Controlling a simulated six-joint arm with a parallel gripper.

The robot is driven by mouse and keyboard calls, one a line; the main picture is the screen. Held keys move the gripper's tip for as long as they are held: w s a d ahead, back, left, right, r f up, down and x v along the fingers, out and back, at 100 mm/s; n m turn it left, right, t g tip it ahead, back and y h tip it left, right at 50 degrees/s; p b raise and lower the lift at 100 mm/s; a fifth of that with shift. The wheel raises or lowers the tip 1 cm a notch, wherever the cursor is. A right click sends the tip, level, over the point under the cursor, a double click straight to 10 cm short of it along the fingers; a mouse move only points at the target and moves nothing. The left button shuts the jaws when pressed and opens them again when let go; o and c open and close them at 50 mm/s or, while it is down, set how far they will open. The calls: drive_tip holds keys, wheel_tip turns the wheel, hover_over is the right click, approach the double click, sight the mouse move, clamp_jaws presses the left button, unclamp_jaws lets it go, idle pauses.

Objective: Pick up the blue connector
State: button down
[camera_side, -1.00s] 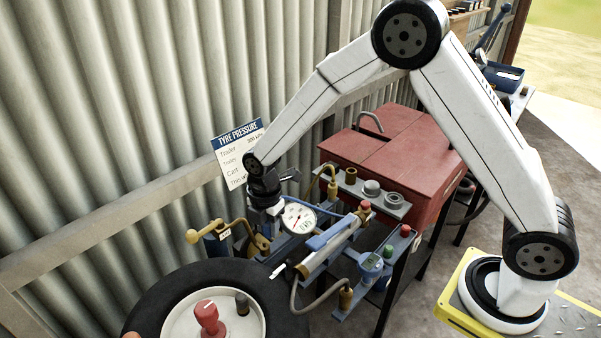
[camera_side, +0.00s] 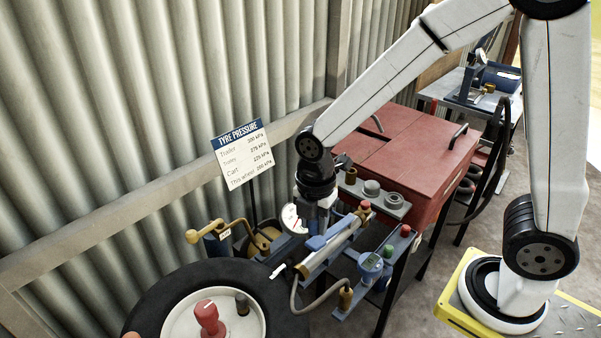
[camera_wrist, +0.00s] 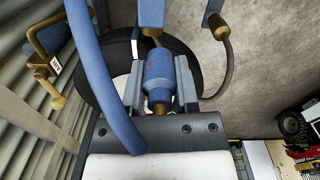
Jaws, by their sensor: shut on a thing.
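The blue connector (camera_wrist: 158,75) shows in the wrist view as a blue barrel with a brass end towards my wrist. It sits between the two grey fingers of my gripper (camera_wrist: 158,70), which are shut on it. In the side view my gripper (camera_side: 318,205) points down beside the dial gauge (camera_side: 293,219), above the blue and silver pump cylinder (camera_side: 332,242). The connector cannot be made out clearly there. Whether it is clear of its support cannot be told.
A thick blue hose (camera_wrist: 97,75) crosses close to the wrist camera. A tyre (camera_side: 165,292) lies in front, left of a rack with coloured knobs (camera_side: 388,251). A brass-handled valve (camera_side: 212,235) stands near the corrugated wall. A red cabinet (camera_side: 425,150) is behind.

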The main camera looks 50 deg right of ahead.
drive_tip(key=shift+s+r, duration=0.15)
drive_tip(key=shift+s, duration=0.2)
idle(0.5)
drive_tip(key=w+d+f+m, duration=0.1)
drive_tip(key=w+d+f, duration=0.1)
drive_tip(key=w+d, duration=0.2)
drive_tip(key=w+d+f+m, duration=0.2)
drive_tip(key=w+d, duration=0.3)
drive_tip(key=d, duration=0.3)
drive_tip(key=w+d+f+m, duration=0.1)
drive_tip(key=w+d+f, duration=0.2)
drive_tip(key=w+d, duration=0.2)
drive_tip(key=shift+d+f+m, duration=0.1)
drive_tip(key=shift+d+m, duration=0.2)
drive_tip(key=shift+d, duration=0.1)
drive_tip(key=shift+s+f, duration=0.1)
drive_tip(key=shift+f, duration=2.75)
drive_tip(key=shift+f, duration=0.65)
